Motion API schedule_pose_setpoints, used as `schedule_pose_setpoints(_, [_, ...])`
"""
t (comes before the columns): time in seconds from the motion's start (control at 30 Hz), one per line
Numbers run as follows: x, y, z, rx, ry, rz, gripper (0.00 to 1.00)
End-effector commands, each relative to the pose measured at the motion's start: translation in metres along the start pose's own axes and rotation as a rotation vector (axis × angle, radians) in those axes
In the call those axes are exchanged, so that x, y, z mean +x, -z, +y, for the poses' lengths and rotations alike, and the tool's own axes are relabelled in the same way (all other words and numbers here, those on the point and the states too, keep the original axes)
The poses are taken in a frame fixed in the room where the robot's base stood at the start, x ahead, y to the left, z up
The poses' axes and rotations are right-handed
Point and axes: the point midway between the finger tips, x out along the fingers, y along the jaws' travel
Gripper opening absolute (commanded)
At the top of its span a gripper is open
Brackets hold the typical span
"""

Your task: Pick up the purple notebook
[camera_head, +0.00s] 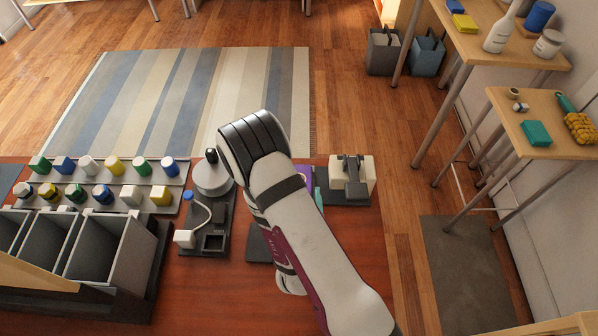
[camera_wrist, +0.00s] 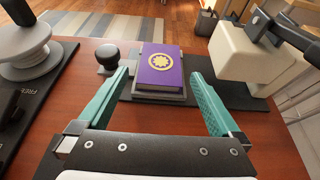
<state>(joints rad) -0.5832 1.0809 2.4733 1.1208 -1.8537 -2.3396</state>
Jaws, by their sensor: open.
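The purple notebook (camera_wrist: 161,73) lies flat in the wrist view, with a round yellow emblem on its cover. It rests on a dark grey stand or base (camera_wrist: 133,94) on the reddish wooden table. My gripper (camera_wrist: 158,100) is open and empty, its two teal fingers spread, with the notebook ahead of it and between the lines of the fingers. In the head view my arm covers most of the notebook; only a purple sliver (camera_head: 306,173) shows beside the arm.
A black knob (camera_wrist: 107,57) stands close left of the notebook. A round-plated device (camera_head: 212,178) is on the left. Grey bins (camera_head: 110,250) and rows of small coloured jars are farther left.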

Motion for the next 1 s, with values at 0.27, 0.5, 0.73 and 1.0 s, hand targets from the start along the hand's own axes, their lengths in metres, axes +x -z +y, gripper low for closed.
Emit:
schedule_pose_setpoints(0.27, [0.039, -0.001, -0.001, 0.006, 0.002, 0.000, 1.00])
schedule_pose_setpoints(0.5, [0.040, -0.001, -0.001, 0.007, 0.001, 0.000, 0.98])
schedule_pose_setpoints(0.73, [0.040, -0.001, -0.001, 0.008, 0.001, 0.000, 0.57])
schedule_pose_setpoints(1.0, [0.040, -0.001, -0.001, 0.008, 0.001, 0.000, 0.11])
